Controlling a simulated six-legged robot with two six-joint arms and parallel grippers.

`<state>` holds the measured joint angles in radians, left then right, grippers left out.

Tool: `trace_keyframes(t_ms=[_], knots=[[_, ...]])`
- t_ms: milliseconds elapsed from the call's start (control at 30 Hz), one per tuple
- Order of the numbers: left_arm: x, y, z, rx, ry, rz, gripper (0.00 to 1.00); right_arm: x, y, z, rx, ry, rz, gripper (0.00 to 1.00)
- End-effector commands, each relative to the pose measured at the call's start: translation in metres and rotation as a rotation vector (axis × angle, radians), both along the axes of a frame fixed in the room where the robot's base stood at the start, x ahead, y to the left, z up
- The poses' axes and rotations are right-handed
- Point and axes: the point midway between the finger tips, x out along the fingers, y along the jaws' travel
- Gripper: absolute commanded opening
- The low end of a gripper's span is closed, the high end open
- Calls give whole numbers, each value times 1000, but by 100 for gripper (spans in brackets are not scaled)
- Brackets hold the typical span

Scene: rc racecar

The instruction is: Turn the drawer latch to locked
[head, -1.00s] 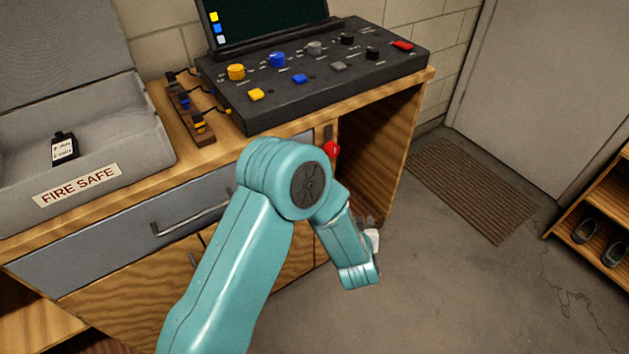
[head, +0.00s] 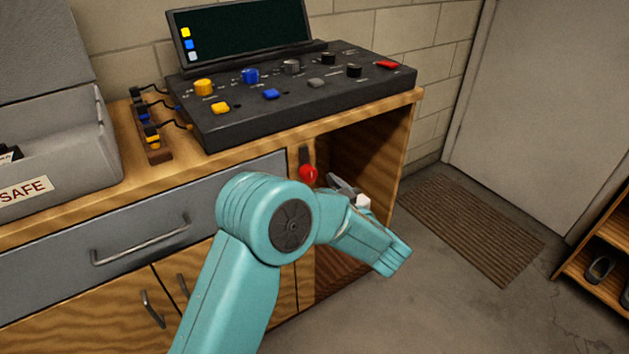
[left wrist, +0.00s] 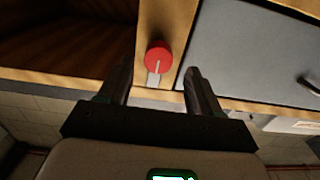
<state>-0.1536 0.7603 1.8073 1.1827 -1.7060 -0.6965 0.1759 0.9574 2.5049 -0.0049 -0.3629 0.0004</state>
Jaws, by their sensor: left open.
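The drawer latch has a red round knob (head: 308,174) with a dark strip above it, on the wooden post right of the grey drawer (head: 120,245). In the left wrist view the knob (left wrist: 158,58) sits on the post with a light bar at its lower edge, and the drawer front (left wrist: 255,50) is beside it. My left gripper (left wrist: 163,78) is open, its two fingers on either side of the knob's line in that view. I cannot tell whether they touch it. In the head view my left gripper (head: 345,188) is partly hidden behind my wrist, close to the knob.
A black control console (head: 300,95) with knobs and a screen stands on the wooden desk. A grey fire safe box (head: 70,150) is at the left. The open cubby (head: 370,150) is right of the post. Floor is clear near the brown mat (head: 470,230).

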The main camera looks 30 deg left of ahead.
Motion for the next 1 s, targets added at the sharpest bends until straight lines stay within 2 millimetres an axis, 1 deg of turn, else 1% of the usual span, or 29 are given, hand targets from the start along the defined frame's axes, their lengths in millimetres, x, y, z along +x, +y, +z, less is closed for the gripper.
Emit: trace_keyframes(t_ms=[33, 100, 233, 367, 600, 667, 700, 767, 800, 1000], knots=[[3, 10, -1, 1, -1, 4, 64, 0, 0, -3, 0, 0, 0, 0], [8, 20, -1, 0, -1, 3, 64, 0, 0, -4, 0, 0, 0, 0], [14, 32, -1, 0, -1, 0, 64, 0, 0, -6, 0, 0, 0, 0], [18, 36, 0, 1, -1, -2, 64, 0, 0, -6, 0, 0, 0, 0], [20, 35, 0, 1, 0, -4, 64, 0, 0, -6, 0, 0, 0, 0], [21, 35, 0, 1, 0, -4, 44, 0, 0, -6, 0, 0, 0, 0], [21, 35, 0, 0, 0, -4, 32, 0, 0, -6, 0, 0, 0, 0], [20, 35, 0, 0, 0, -4, 12, 0, 0, -6, 0, 0, 0, 0], [20, 35, 0, 0, 0, -4, 8, 0, 0, -6, 0, 0, 0, 0], [20, 35, -1, -3, -8, -3, 8, 0, 0, -7, 0, 0, 0, 0]])
